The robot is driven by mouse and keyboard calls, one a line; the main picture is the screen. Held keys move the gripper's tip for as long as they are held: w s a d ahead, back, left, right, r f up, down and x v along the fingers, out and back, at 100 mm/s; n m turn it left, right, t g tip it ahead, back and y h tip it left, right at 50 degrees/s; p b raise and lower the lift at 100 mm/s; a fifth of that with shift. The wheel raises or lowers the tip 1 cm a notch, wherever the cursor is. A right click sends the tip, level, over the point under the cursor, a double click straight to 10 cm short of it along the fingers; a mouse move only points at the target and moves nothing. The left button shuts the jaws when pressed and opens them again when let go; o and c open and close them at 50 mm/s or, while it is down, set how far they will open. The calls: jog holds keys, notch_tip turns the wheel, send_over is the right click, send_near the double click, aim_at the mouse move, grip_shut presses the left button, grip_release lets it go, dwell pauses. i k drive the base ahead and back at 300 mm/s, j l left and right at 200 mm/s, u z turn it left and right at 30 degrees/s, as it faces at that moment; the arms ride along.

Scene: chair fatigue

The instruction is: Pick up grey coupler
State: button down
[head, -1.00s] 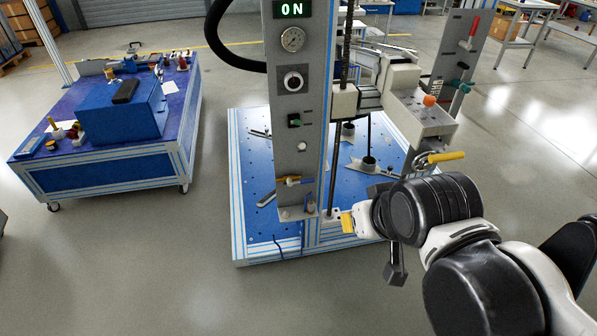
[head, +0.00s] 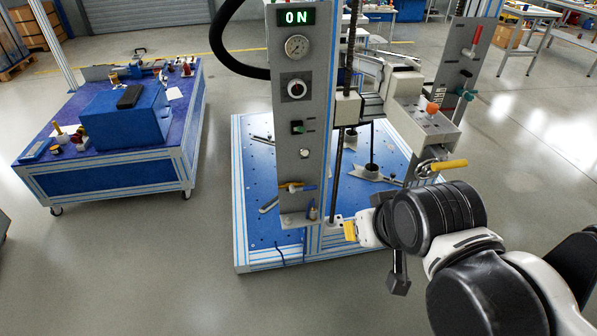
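I cannot pick out a grey coupler with certainty. A small grey-blue fitting (head: 313,213) hangs at the lower right corner of the grey control panel (head: 300,150), below a valve with a yellow handle (head: 291,187). My gripper (head: 347,231) is just right of the panel's lower edge, in front of the test rig. Yellow shows at its tip, pointing left. It is small and seen from behind and the side, so its fingers and anything between them cannot be made out.
The rig's blue base plate (head: 262,228) carries metal brackets and posts. A carriage with an orange knob (head: 432,108) and a yellow handle (head: 449,164) stands close above my arm. A blue cart (head: 105,165) with a blue box and small parts is at left. Floor between is clear.

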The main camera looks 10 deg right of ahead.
aim_at(312, 211)
jog(key=i+j, duration=0.2)
jog(key=j, duration=0.15)
jog(key=i+j, duration=0.15)
jog(key=j, duration=0.2)
jog(key=i+j+z, duration=0.1)
jog(key=j, duration=0.3)
jog(key=i+j, duration=0.4)
jog(key=j, duration=0.35)
